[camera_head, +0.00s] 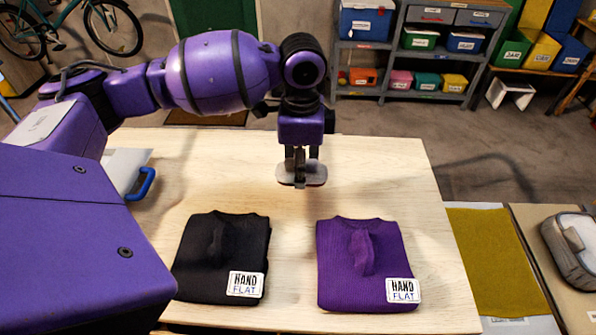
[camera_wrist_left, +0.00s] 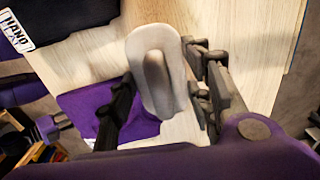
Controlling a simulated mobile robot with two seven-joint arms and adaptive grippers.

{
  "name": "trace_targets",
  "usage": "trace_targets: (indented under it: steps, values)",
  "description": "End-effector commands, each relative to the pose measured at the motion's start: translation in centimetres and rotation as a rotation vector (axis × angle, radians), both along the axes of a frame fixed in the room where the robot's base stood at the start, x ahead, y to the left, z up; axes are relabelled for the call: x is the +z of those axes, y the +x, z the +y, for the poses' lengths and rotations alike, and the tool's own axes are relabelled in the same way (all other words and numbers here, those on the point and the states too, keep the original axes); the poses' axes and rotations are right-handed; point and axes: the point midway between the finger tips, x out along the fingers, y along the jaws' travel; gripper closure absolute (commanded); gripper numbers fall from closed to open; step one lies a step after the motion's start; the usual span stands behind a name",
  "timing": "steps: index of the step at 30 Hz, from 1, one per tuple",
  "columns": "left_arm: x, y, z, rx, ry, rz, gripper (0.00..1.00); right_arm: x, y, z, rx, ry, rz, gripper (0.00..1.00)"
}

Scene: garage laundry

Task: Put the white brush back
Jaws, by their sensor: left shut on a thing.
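The white brush (camera_head: 317,173) is a pale oval with a raised grip along its back and a thin dark reddish underside. My left gripper (camera_head: 301,172) is shut on its raised grip and holds it over the wooden table (camera_head: 390,170), behind the two folded sweaters. In the left wrist view the brush (camera_wrist_left: 145,90) lies between the two dark fingers of the left gripper (camera_wrist_left: 160,85). The picture does not clearly settle how high it is above the table. My right gripper is not in view.
A black folded sweater (camera_head: 205,270) and a purple one (camera_head: 340,270), each labelled HAND FLAT, lie at the table's front. A blue handle (camera_head: 146,184) shows at the left edge. An olive mat (camera_head: 495,250) lies right. Shelves with bins (camera_head: 423,82) stand behind.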

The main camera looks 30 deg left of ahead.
Motion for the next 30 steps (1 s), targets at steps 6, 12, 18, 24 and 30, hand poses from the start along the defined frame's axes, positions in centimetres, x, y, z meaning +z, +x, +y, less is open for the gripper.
trace_targets:
  steps: [6,12,18,24,30]
  values:
    - [-3.7,3.8,2.5,0.002,-0.001,0.004,0.87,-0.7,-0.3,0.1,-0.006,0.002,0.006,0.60]
    - [-5.9,5.6,3.6,0.001,-0.002,0.000,0.87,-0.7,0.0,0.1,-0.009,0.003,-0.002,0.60]
    - [-6.8,6.3,4.0,0.000,-0.001,0.000,0.87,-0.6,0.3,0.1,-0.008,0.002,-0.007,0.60]
    - [-9.7,6.5,4.2,0.000,-0.001,0.000,0.87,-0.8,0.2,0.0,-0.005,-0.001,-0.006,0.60]
    - [-10.1,6.6,4.3,0.000,0.000,-0.004,0.87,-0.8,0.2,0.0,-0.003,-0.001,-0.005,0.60]
